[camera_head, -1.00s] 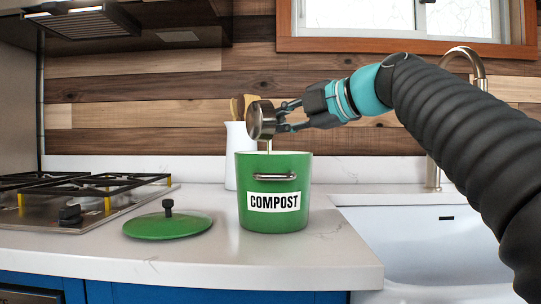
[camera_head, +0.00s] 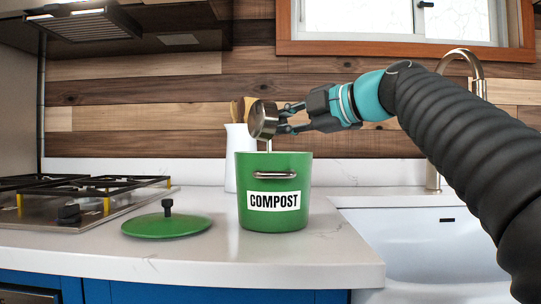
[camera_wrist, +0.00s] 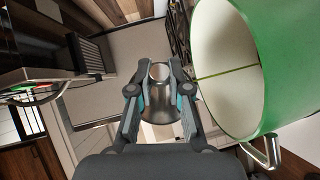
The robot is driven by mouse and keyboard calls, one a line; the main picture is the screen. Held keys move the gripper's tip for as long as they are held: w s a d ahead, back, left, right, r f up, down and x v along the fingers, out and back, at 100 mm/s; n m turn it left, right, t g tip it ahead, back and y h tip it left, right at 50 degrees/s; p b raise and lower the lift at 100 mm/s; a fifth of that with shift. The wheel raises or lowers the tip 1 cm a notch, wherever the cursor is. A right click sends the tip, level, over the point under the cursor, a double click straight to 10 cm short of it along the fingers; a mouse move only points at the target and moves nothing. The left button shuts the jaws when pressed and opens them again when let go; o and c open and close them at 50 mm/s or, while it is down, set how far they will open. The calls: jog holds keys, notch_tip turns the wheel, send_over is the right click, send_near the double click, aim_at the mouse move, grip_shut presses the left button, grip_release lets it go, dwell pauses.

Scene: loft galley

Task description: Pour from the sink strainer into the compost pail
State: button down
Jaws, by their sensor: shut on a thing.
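The sink strainer (camera_head: 264,120) is a small metal cup, held tipped on its side above the pail's opening. My gripper (camera_head: 284,118) is shut on it from the right. In the wrist view the strainer (camera_wrist: 162,100) sits between both fingers. The green compost pail (camera_head: 272,215) stands upright and open on the counter, with a white COMPOST label and a metal handle. A thin stream runs down from the strainer into the pail. In the wrist view a thin yellow-green line crosses the pail's pale inside (camera_wrist: 222,95). The pail's bottom is hidden.
The pail's green lid (camera_head: 166,227) lies on the counter to the left. A stove (camera_head: 70,205) is further left. A white jug with wooden utensils (camera_head: 230,165) stands behind the pail. The white sink (camera_head: 420,245) and faucet (camera_head: 435,165) are at right.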

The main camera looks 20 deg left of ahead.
jog(key=shift+w+d+f+m+y+b, duration=0.15)
jog(key=shift+f+m+y+b, duration=0.15)
jog(key=shift+m+b, duration=0.4)
jog(key=shift+w+d+f+m+y+b, duration=0.15)
jog(key=shift+m+y+b, duration=0.2)
jog(key=shift+b, duration=0.55)
dwell(0.6)
